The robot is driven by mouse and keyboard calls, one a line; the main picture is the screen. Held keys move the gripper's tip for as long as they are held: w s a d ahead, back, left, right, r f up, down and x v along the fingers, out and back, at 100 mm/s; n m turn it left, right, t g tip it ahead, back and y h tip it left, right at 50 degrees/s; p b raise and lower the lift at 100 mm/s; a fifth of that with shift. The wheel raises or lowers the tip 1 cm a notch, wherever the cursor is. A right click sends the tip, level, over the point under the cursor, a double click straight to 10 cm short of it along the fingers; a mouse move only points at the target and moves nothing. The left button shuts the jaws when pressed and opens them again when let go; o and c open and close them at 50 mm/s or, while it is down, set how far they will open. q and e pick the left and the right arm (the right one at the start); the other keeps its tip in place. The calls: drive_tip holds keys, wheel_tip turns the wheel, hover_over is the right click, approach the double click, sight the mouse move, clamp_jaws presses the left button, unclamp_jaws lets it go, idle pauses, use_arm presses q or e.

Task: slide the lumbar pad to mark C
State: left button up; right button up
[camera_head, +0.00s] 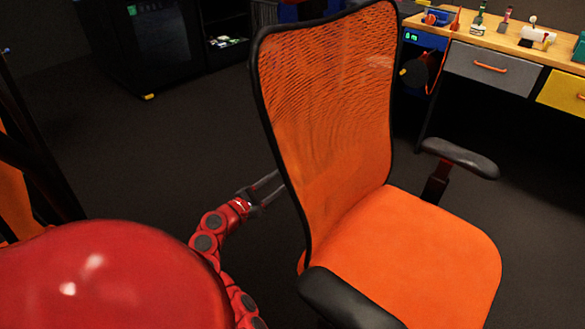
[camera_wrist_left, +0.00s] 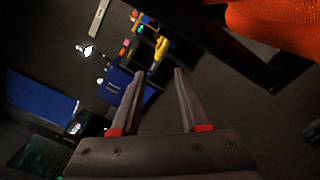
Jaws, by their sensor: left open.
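The office chair has an orange mesh back (camera_head: 330,110) in a black frame and an orange seat (camera_head: 420,250). My left gripper (camera_head: 278,184) is beside the left edge of the backrest frame, at its lower part. Its fingers are apart and nothing shows between them in the left wrist view (camera_wrist_left: 160,73). Part of the orange chair (camera_wrist_left: 275,22) shows at the top right there. I cannot make out the lumbar pad or mark C in either view; the back's rear side is hidden. My right gripper is not in view.
Black armrests (camera_head: 460,157) stand beside the seat. A workbench (camera_head: 500,45) with small items and drawers is at the back right. A dark glass-fronted cabinet (camera_head: 145,45) is at the back left. The dark floor (camera_head: 150,165) left of the chair is clear.

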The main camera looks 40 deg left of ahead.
use_arm(q)
drive_tip(key=s, duration=0.6)
drive_tip(key=shift+a, duration=0.25)
